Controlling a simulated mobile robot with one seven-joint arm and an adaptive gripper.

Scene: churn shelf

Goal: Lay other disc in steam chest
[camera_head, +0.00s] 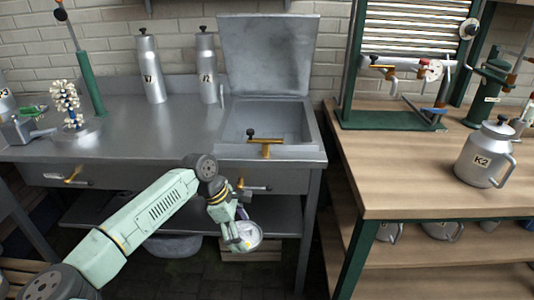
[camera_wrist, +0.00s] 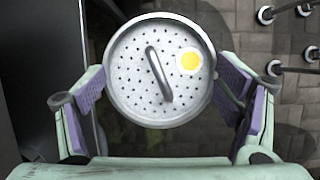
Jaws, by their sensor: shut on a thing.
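A round, pale metal disc (camera_wrist: 135,100) fills the middle of the wrist view. It is pierced with small holes and has a bar handle and a yellow spot. My gripper (camera_wrist: 162,84) is shut on it, with a purple-padded finger at each side of its rim. In the head view the disc (camera_head: 247,238) hangs tilted at my gripper (camera_head: 233,228), low in front of the bench, below worktop height. The steam chest (camera_head: 240,128) looks to be the open metal box set in the bench, its lid (camera_head: 268,55) standing up behind. Its floor is partly hidden.
A brass-coloured tap or latch (camera_head: 265,142) sits at the box's front edge. The drawer handle (camera_head: 255,188) juts out near my gripper. Two metal bottles (camera_head: 150,70) stand left of the box. The worktop (camera_head: 125,130) has free room. A wooden table (camera_head: 390,170) stands right.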

